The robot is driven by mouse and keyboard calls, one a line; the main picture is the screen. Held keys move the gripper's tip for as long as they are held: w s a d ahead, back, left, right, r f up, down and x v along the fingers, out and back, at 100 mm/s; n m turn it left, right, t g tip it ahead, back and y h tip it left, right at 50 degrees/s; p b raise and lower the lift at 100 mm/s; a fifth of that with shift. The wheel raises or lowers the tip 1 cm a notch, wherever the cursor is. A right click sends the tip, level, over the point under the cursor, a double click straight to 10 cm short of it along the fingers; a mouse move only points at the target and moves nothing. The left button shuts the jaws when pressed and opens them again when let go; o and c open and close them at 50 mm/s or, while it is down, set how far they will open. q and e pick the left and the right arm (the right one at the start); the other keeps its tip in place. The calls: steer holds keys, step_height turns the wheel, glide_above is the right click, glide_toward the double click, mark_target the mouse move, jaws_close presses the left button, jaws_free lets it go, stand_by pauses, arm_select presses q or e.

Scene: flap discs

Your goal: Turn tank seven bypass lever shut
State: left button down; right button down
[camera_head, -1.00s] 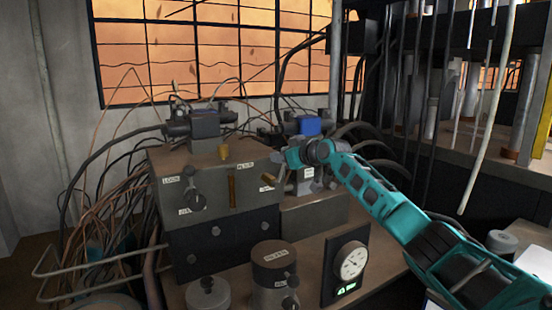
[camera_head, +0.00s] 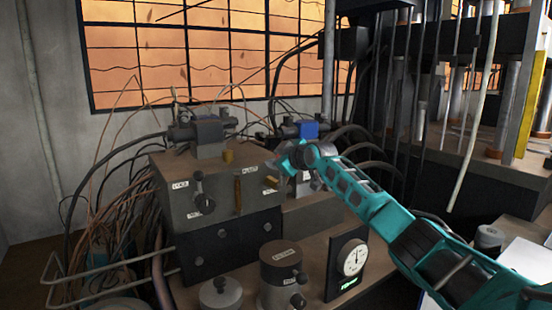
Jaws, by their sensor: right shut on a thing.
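A brown valve block (camera_head: 210,190) stands left of centre with several small white labels, too small to read surely. Its front has a dark lever with a round knob (camera_head: 198,176) at the left and an upright brass-coloured bar (camera_head: 238,192) in the middle. A short tan-ended lever (camera_head: 271,180) is at its right end. My teal right gripper (camera_head: 284,166) reaches in from the right and is shut at this lever; its wrist hides most of the grip. I cannot tell which lever bears the tank seven label. My left gripper is out of view.
A labelled brown cylinder (camera_head: 277,263) with dark knobs, a grey round cap (camera_head: 220,294) and a dial gauge (camera_head: 352,260) stand in front. Hoses and cables crowd the left and back. A blue-topped valve (camera_head: 308,129) stands behind my gripper.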

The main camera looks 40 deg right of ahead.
steer(key=shift+a+f, duration=0.1)
stand_by(0.3)
steer(key=c, duration=0.8)
jaws_free()
steer(key=b+v, duration=0.1)
steer(key=v, duration=1.2)
steer(key=shift+b, duration=0.3)
